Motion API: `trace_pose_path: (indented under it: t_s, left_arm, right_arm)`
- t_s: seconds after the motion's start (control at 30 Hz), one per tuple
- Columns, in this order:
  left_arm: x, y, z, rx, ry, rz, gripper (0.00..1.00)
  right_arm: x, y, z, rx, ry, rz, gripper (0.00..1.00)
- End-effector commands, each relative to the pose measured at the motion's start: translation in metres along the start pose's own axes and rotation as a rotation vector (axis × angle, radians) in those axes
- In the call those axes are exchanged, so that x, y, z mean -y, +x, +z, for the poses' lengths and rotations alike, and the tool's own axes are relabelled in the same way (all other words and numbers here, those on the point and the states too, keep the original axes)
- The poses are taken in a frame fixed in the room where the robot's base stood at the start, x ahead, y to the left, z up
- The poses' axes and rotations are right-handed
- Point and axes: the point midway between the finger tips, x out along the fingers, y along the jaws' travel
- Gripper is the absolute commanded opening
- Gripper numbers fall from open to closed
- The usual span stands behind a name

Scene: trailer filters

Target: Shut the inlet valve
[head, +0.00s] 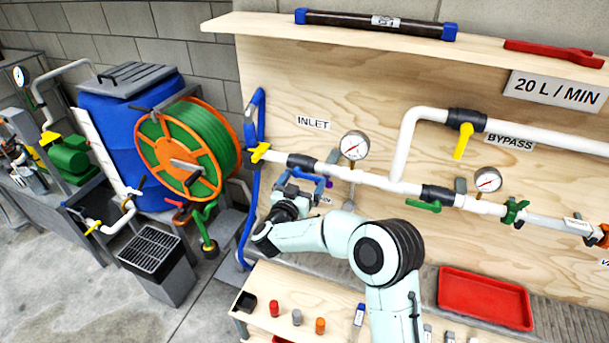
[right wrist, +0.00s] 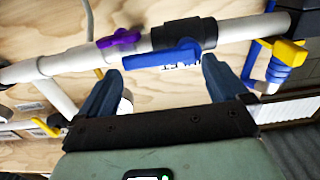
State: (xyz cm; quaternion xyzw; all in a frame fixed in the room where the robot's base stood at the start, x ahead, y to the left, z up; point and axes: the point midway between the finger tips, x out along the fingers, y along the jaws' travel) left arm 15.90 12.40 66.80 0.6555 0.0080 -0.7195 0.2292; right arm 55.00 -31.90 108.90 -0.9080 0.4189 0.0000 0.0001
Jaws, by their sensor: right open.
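The inlet valve is a black body (head: 301,162) on the white pipe below the INLET label (head: 313,123). Its blue lever (right wrist: 161,56) lies roughly along the pipe in the right wrist view. My right gripper (head: 297,186) is just below the valve in the head view and hides part of it. In the right wrist view my right gripper (right wrist: 162,72) is open, its fingers apart and pointing toward the pipe. The lever lies across the gap between the fingertips; I cannot tell whether they touch it. My left gripper is out of view.
A purple handle (right wrist: 119,38) sits on the pipe close to the lever. A pressure gauge (head: 355,146) stands above the pipe. A yellow handle (head: 260,152) and blue hose (head: 247,220) are at the pipe's left end. A red tray (head: 485,298) lies below right.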

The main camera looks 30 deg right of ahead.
Motion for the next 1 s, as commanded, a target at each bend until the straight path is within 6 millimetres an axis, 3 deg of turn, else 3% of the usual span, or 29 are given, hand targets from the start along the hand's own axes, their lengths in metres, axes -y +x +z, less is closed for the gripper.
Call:
trace_pose_path:
  t_s: [0.13, 0.43, 0.47, 0.63, 1.0]
  left_arm:
    - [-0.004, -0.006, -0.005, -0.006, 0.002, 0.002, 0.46]
    - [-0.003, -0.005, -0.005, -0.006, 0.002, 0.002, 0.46]
    - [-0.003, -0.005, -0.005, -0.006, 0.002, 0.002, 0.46]
    - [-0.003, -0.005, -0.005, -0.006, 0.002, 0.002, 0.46]
    - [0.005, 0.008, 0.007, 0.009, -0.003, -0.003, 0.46]
  right_arm:
    - [0.0, 0.012, -0.001, 0.0, 0.001, 0.001, 1.0]
    - [0.0, 0.014, 0.001, 0.0, 0.0, 0.0, 1.0]
    - [0.0, 0.014, 0.001, 0.0, 0.0, 0.0, 0.97]
    - [-0.001, 0.014, 0.001, 0.0, 0.0, 0.001, 0.41]
    - [-0.002, 0.013, 0.005, -0.001, 0.065, 0.002, 0.39]
